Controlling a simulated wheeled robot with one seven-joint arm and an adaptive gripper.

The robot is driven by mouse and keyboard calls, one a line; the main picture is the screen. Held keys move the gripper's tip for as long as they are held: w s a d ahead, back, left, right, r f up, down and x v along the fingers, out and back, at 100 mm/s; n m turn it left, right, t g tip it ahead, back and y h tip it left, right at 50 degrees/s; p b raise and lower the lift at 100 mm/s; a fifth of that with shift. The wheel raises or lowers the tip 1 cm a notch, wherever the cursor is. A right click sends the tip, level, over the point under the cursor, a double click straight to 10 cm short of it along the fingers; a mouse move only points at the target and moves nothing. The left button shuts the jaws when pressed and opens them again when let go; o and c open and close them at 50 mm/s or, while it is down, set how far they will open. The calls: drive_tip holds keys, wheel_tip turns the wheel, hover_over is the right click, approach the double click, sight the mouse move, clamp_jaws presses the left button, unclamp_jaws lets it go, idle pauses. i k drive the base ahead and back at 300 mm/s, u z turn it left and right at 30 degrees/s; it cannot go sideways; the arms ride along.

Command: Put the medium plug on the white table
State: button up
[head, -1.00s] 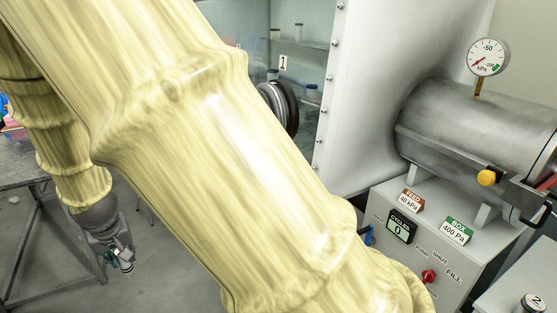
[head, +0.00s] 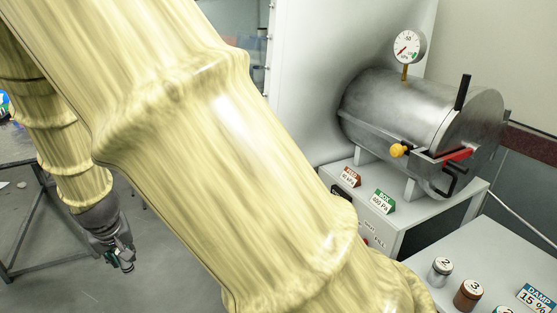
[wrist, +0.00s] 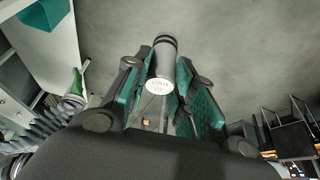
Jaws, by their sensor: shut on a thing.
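My gripper (head: 121,258) hangs at the lower left of the head view, over the grey floor. In the wrist view my gripper (wrist: 160,82) is shut, its teal pads on both sides of a grey cylindrical plug (wrist: 164,60). The plug has dark bands at its far end and a pale face with small writing, unreadable here. I cannot tell its size class from the frames. The white table (head: 490,250) is at the lower right of the head view, far from my gripper. My arm hides the middle of the head view.
On the white table stand jars numbered 2 (head: 440,271) and 3 (head: 467,295), and a DAMP 15 % sign (head: 538,297). Behind it is a metal cylinder chamber (head: 420,125) with a gauge (head: 409,46) and a red handle. A grey metal table (head: 22,190) stands at the left.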

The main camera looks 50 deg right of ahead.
sight(454, 263)
drive_tip(key=k, duration=0.85)
drive_tip(key=z, duration=1.55)
drive_tip(key=i, duration=0.5)
